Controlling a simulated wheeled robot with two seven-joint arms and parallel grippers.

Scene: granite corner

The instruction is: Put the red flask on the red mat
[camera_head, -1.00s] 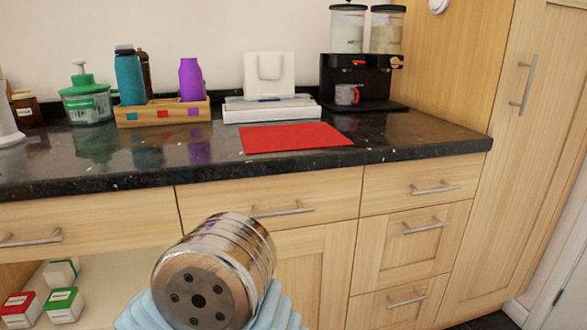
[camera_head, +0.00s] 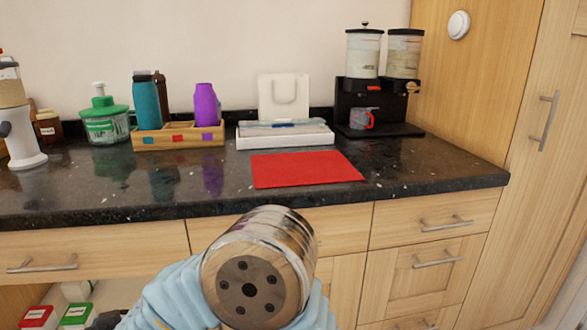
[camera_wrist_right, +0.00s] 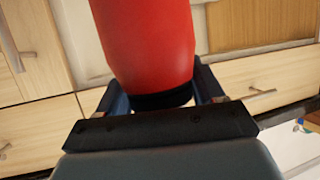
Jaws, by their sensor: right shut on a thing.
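The red flask (camera_wrist_right: 150,45) fills the upper middle of the right wrist view, with a dark band at its end by the palm. My right gripper (camera_wrist_right: 158,82) is shut on it, one finger on each side. In the head view, a metal-and-blue part of my arm shows at the bottom centre, in front of the drawers; the fingers and flask cannot be made out there. The red mat (camera_head: 305,169) lies flat and bare on the dark counter, near its front edge. My left gripper is not in view.
The dark granite counter (camera_head: 420,180) has free room around the mat. Behind it are a white tray (camera_head: 285,140) and a drinks dispenser (camera_head: 372,95) with a grey-and-red mug (camera_head: 360,119). A wooden rack (camera_head: 180,136) with teal and purple bottles stands to the left.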

